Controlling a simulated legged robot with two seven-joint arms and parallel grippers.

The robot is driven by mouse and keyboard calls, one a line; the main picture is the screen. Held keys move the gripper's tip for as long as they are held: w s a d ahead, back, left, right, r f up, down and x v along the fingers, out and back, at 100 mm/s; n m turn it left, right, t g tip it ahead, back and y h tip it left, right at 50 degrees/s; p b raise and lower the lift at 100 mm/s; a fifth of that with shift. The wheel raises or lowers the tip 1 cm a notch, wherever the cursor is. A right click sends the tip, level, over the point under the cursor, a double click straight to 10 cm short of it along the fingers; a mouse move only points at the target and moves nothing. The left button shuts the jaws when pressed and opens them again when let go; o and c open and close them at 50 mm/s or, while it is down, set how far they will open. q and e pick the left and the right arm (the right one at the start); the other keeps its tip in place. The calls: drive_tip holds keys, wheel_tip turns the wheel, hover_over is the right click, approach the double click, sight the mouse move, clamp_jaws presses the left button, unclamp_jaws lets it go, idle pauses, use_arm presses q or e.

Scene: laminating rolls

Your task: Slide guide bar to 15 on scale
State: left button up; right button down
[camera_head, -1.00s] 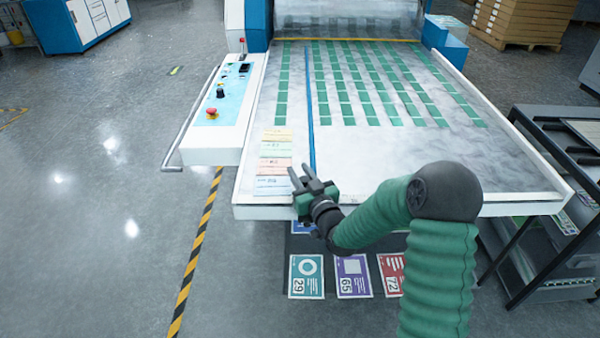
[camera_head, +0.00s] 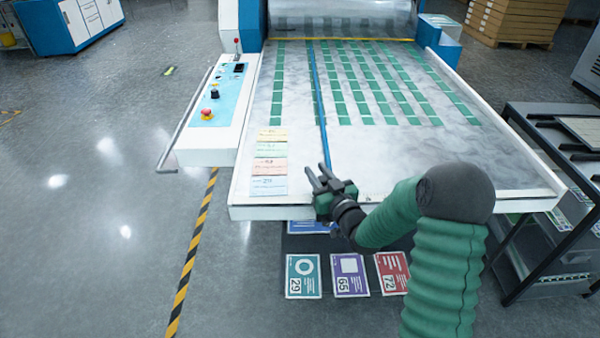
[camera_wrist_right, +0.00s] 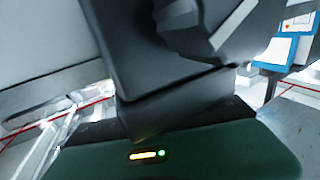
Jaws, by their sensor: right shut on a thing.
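The blue guide bar (camera_head: 319,100) is a thin strip running from the back of the white machine table (camera_head: 390,165) to its front edge. My right gripper (camera_head: 321,172) is at the front end of the bar and is shut on it. The scale along the table's front edge is too small to read, and partly hidden by my gripper and arm. In the right wrist view, my dark gripper (camera_wrist_right: 165,80) fills the picture and the bar cannot be made out. My left gripper is not in view.
Colored note cards (camera_head: 269,162) lie on the table left of the bar. Rows of green rectangles (camera_head: 385,85) cover its far part. A control panel (camera_head: 217,100) with a red button is at the left. A dark rack (camera_head: 560,160) stands at the right. Printed cards (camera_head: 303,276) show below the front edge.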

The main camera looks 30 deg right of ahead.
drive_tip(key=s+d, duration=0.1)
drive_tip(key=d, duration=0.1)
drive_tip(key=s+d, duration=0.2)
drive_tip(key=d, duration=0.1)
drive_tip(key=s+d, duration=0.1)
drive_tip(key=d, duration=0.2)
drive_tip(key=shift+s+r, duration=0.1)
drive_tip(key=shift+s, duration=0.3)
drive_tip(key=c, duration=1.1)
unclamp_jaws()
drive_tip(key=shift+a, duration=0.1)
drive_tip(key=s+a, duration=0.1)
drive_tip(key=s, duration=1)
drive_tip(key=s+a+p, duration=0.1)
drive_tip(key=s, duration=0.4)
drive_tip(key=shift+s+a, duration=0.3)
